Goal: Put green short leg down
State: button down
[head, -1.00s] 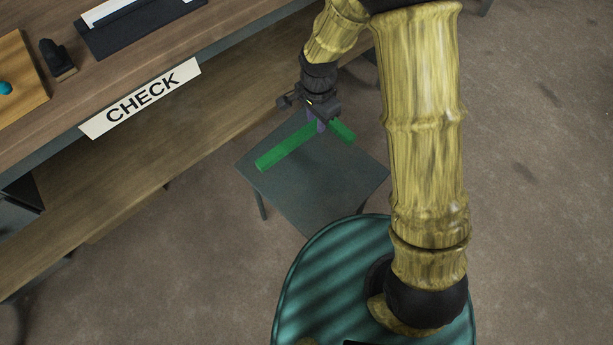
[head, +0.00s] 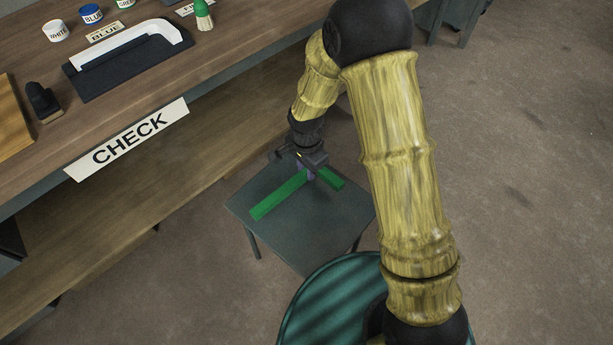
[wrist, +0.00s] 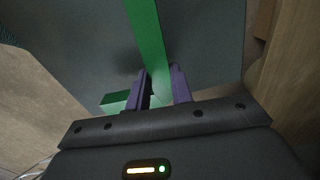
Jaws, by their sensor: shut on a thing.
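My gripper (head: 308,174) is over a dark grey-green stool (head: 300,235), near the seat's far edge. Its purple fingers (wrist: 164,88) are shut on a green leg (head: 275,197), near one end. In the wrist view the leg (wrist: 147,35) runs up from between the fingers. In the head view it points to the lower left over the seat. A second green piece (head: 330,178) shows right of the gripper, and its end is left of the fingers in the wrist view (wrist: 114,102). I cannot tell whether the two pieces touch, or whether the held leg touches the seat.
A wooden workbench (head: 130,100) with a CHECK sign (head: 127,139) runs along the left. It carries a dark tray with a white bracket (head: 125,60), a black stamp (head: 42,100), paint pots and a green-handled brush (head: 203,15). The floor at the right is clear.

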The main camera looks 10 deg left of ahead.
jog(key=shift+f+b, duration=0.55)
jog(key=shift+f, duration=1.35)
jog(key=c, duration=1.2)
grip_release()
jog(key=shift+f, duration=0.1)
jog(key=shift+c, duration=0.2)
notch_tip(320, 180, up, 12)
jog(key=p, duration=0.3)
